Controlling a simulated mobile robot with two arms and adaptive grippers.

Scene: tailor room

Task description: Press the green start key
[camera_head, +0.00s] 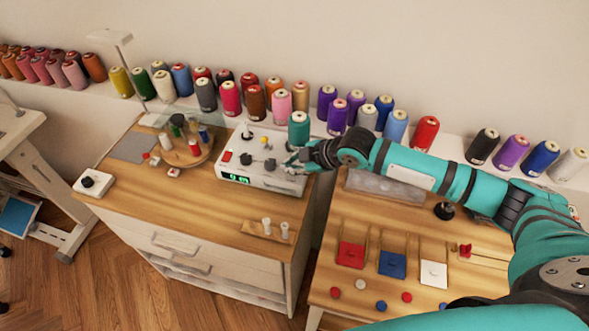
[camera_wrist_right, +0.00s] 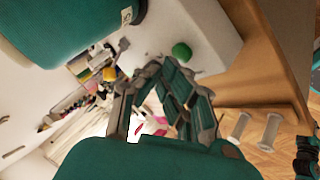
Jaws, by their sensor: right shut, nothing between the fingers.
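The white machine (camera_head: 258,180) with a green lit display (camera_head: 237,178) stands on the wooden cabinet. A round green key (camera_wrist_right: 182,51) shows on its white top in the right wrist view; in the head view my right gripper seems to cover it. My right gripper (camera_head: 294,160) is over the right end of the machine, shut and empty. In the right wrist view the fingers (camera_wrist_right: 165,80) are close below the green key in the picture; I cannot tell whether they touch it. My left gripper is not in view.
A teal spool (camera_head: 298,130) stands just behind my right gripper. The machine top also bears a red button (camera_head: 227,156) and dark knobs (camera_head: 269,164). A round tray (camera_head: 190,157) of small spools is to the left, and a wooden stand (camera_head: 268,232) with two pale spools is in front.

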